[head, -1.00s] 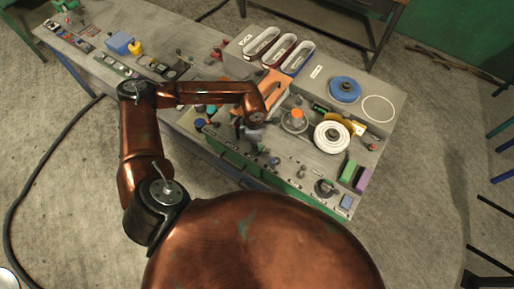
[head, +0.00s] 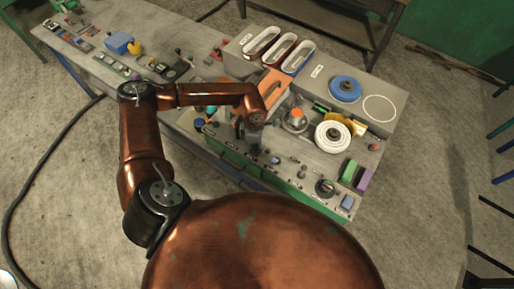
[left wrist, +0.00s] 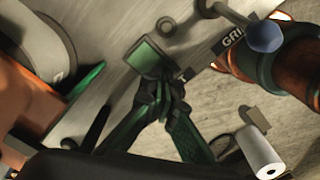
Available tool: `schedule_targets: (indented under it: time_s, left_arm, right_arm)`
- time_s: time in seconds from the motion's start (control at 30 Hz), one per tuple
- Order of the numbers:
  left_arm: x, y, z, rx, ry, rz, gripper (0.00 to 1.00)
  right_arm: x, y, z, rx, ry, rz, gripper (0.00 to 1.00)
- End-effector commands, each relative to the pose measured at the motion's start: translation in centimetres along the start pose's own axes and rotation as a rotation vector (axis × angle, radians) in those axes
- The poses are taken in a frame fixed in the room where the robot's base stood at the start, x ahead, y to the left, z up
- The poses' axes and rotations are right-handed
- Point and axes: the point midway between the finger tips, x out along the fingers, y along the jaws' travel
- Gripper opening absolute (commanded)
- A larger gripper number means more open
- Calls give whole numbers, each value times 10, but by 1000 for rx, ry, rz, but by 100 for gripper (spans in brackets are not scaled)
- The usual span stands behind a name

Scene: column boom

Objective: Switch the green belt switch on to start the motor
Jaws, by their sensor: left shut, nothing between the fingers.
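A green square piece with a dark edge (left wrist: 148,57), which looks like the green belt switch, sits on the grey panel in the left wrist view. My left gripper (left wrist: 168,90) is shut and empty, its dark fingertips right at the lower right edge of that piece. I cannot tell whether they touch it. In the head view my left gripper (head: 253,143) points down at the front part of the bench panel, and the arm and gripper hide the switch there. The switch's position cannot be read. My right gripper is not in view.
A lever with a blue ball knob (left wrist: 264,37) stands close by, beside a "GRI..." label. In the head view, an orange part (head: 274,88), a white round disc (head: 332,136) and a blue disc (head: 345,89) crowd the panel (head: 385,103).

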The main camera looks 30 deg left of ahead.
Motion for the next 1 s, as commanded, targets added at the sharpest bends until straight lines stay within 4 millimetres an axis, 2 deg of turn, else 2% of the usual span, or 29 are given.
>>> schedule_targets:
  time_s: [0.37,1.0]
  left_arm:
    - [2,0,0,0,0,0,0]
    - [-45,0,0,0,0,1,0]
  right_arm:
    - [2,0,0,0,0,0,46]
    - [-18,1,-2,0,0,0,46]
